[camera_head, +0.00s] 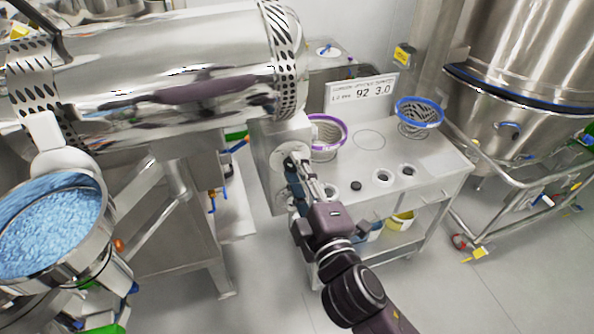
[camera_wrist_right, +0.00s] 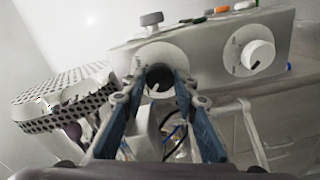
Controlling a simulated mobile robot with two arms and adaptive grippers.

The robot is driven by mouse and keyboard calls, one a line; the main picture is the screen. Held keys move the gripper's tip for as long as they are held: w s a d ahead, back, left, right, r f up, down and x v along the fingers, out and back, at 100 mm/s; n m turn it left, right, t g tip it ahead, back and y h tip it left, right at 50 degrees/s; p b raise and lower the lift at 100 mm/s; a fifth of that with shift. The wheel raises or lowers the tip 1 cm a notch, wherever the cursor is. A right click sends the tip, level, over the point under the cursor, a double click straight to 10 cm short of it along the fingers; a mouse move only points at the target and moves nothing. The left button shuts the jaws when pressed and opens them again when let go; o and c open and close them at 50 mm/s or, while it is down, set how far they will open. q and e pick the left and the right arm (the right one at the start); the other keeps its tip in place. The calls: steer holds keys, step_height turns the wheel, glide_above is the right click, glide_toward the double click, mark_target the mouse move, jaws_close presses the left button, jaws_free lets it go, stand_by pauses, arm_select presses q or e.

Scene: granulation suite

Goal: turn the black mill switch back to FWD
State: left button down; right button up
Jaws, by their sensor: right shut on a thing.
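The black mill switch (camera_wrist_right: 159,78) sits on a round pale plate on the front of a grey control box (camera_wrist_right: 205,50) in the right wrist view. My right gripper (camera_wrist_right: 163,80) has its two blue fingers on either side of this switch and is shut on it. In the head view my right gripper (camera_head: 294,165) reaches up to the side of the control box (camera_head: 266,170), and the fingers largely hide the switch there. The switch's exact pointing and its labels are too small to read. My left gripper is not in view.
A white knob (camera_wrist_right: 258,54) is on the same box, right of the black switch. A steel mill drum (camera_head: 180,70) lies above. A white cart (camera_head: 440,155) with a purple-rimmed sieve (camera_head: 328,147), a blue-rimmed basket (camera_head: 419,112) and a sign (camera_head: 361,92) stands to the right.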

steer(key=o, duration=1.2)
steer(key=shift+c, duration=0.2)
steer(key=v, duration=1.2)
